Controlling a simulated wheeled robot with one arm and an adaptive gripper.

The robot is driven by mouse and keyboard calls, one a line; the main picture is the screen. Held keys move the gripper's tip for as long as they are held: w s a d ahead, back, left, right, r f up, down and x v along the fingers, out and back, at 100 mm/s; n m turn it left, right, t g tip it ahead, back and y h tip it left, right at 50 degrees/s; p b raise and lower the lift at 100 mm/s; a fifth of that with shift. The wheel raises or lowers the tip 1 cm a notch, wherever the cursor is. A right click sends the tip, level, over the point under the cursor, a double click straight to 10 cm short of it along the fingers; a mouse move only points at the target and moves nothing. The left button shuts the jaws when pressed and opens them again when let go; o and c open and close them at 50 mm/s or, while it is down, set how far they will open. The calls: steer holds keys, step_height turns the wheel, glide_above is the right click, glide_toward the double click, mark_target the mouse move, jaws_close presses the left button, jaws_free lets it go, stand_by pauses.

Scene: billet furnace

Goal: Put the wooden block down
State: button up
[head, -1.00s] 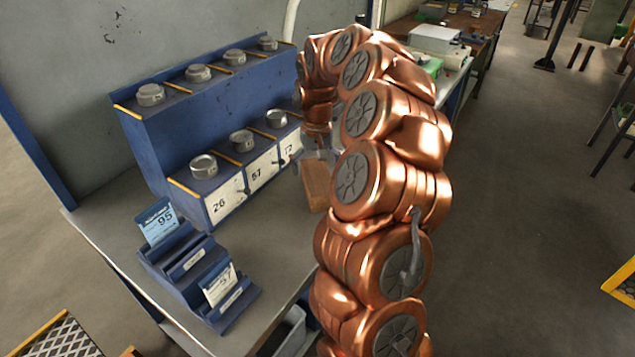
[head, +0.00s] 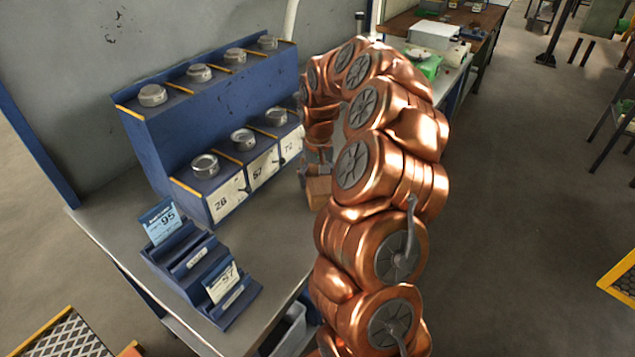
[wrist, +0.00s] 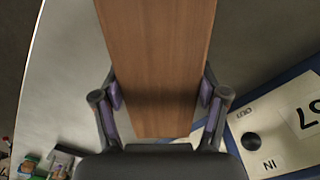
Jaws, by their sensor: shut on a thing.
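The wooden block (wrist: 158,60) is a brown, flat-sided piece that fills the middle of the wrist view. My gripper (wrist: 160,95) is shut on it, with a purple-padded finger against each side. In the head view, part of the block (head: 318,190) shows beside my copper arm, over the far right part of the grey table (head: 262,258). My arm hides much of the block and the gripper there. I cannot tell whether the block's lower end touches the table.
A blue stepped cabinet (head: 160,150) with round metal knobs and numbered drawer fronts stands at the back of the table. A blue card holder (head: 195,262) stands at the front left. Bare tabletop lies between them. A grey bin (head: 290,328) is below the table edge.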

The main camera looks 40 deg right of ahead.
steer(key=c, duration=0.8)
steer(key=shift+r, duration=0.15)
